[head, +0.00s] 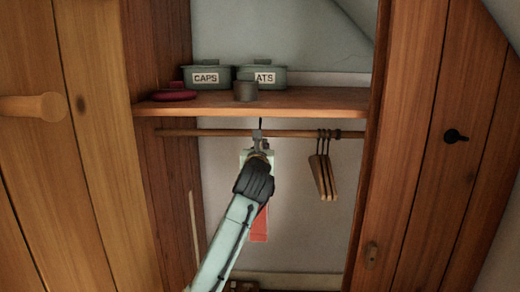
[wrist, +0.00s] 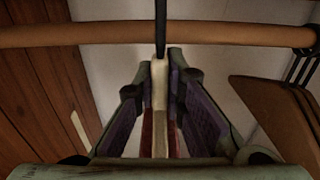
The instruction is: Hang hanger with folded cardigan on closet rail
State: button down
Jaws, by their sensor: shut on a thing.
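The closet rail (head: 210,133) runs level under the shelf; it also crosses the top of the wrist view (wrist: 90,36). My gripper (head: 259,148) is at the rail's middle, just below it. In the wrist view its fingers (wrist: 160,62) are shut on the hanger, whose dark hook (wrist: 160,28) rises between the fingertips and crosses in front of the rail. I cannot tell whether the hook rests over the rail. The folded cardigan (head: 260,226), red and cream, hangs below, partly hidden by my arm. Its cream and red edge shows between the fingers.
Several empty wooden hangers (head: 324,175) hang on the rail to the right. The rail is clear left of my gripper. Wooden doors (head: 440,150) flank the closet.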

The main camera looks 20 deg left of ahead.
jog(key=shift+p+x, duration=0.35)
jog(key=shift+x, duration=0.6)
jog(key=shift+w+a+r, duration=0.15)
jog(key=shift+w+r, duration=0.15)
jog(key=shift+r, duration=0.05)
jog(key=shift+w+a+f+p, duration=0.15)
jog(key=shift+w+p, duration=0.15)
jog(key=shift+w, duration=0.15)
jog(key=shift+w+a+f+p, duration=0.15)
jog(key=shift+w+p, duration=0.1)
jog(key=shift+w, duration=0.2)
jog(key=shift+w+a+r, duration=0.1)
jog(key=shift+w+r, duration=0.05)
jog(key=shift+w, duration=0.4)
jog(key=shift+f+b, duration=0.65)
jog(key=shift+f, duration=1.05)
jog(key=shift+f, duration=0.45)
jog(key=c, duration=1.6)
grip_release()
jog(key=shift+f, duration=0.1)
